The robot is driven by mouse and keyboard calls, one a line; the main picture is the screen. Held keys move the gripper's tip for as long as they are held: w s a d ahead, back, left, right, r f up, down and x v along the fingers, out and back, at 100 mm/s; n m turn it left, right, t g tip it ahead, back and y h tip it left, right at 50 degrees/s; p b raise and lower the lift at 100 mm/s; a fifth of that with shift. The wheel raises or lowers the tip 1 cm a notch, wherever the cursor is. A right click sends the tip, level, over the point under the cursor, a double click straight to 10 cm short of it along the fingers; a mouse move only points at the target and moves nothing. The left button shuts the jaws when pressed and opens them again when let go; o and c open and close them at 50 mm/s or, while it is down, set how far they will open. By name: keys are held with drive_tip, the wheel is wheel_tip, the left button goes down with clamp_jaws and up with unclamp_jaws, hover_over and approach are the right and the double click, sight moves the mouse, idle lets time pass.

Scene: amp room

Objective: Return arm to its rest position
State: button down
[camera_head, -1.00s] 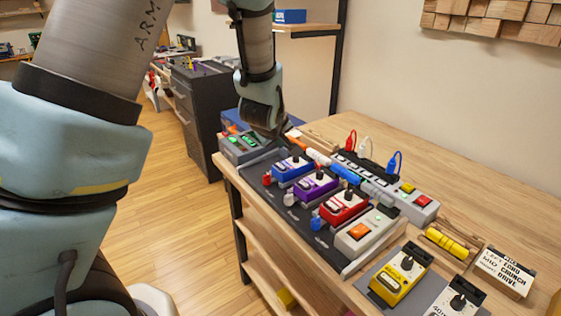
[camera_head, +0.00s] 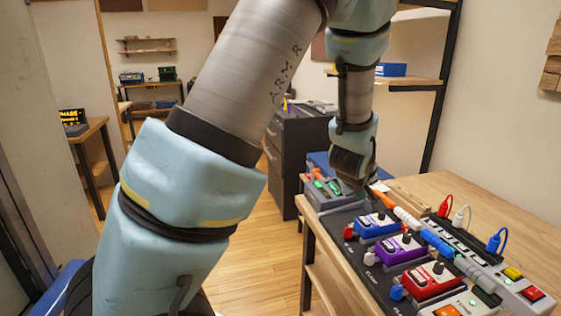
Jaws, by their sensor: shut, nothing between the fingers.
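My arm rises from the lower left, bends over at the top of the view and comes down at the right, with its end over the far end of the wooden workbench (camera_head: 309,232). My gripper (camera_head: 366,188) is the dark end piece beside the grey box with green lights (camera_head: 324,192). It is shut and holds nothing. Its fingertips are small and partly hidden by the wrist, and I cannot tell whether they touch anything.
Blue (camera_head: 376,226), purple (camera_head: 401,249) and red (camera_head: 431,280) pedals stand on a dark board. A power strip (camera_head: 490,262) with coloured plugs lies right of them. A dark cabinet (camera_head: 297,150) stands behind. Wooden floor is open left of the bench.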

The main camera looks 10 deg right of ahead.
drive_tip(key=s+a+r+m+g+y, duration=0.1)
drive_tip(key=s+a+g+y, duration=0.1)
drive_tip(key=a, duration=1.1)
drive_tip(key=s+a+r+g+y, duration=0.1)
drive_tip(key=a+y, duration=0.1)
drive_tip(key=a, duration=1.1)
drive_tip(key=s+a+m+g+y, duration=0.1)
drive_tip(key=s+a+g, duration=0.1)
drive_tip(key=s+a, duration=0.5)
drive_tip(key=shift+s+a+r+m+g, duration=0.15)
drive_tip(key=shift+a+r+m+g, duration=0.15)
drive_tip(key=shift+a, duration=0.3)
